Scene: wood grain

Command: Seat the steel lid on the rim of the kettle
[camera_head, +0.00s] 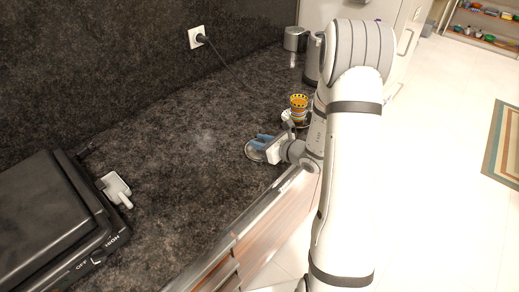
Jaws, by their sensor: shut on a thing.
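My gripper (259,146) is low over the dark counter near its front edge, reaching in from the right. Its blue fingers are shut on a thin, rounded grey piece that looks like the steel lid (251,154). The fingers and gripper body hide part of it. A tall steel vessel that looks like the kettle (312,62) stands farther back, partly hidden behind my arm. Its rim cannot be made out clearly. The lid is apart from it, nearer the camera and to the left.
A striped orange cup (299,101) stands just beyond my gripper. A steel container (294,39) is at the back. A black appliance (44,219) fills the near left, beside a small white object (115,188). A cord runs from the wall socket (196,37). The middle counter is clear.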

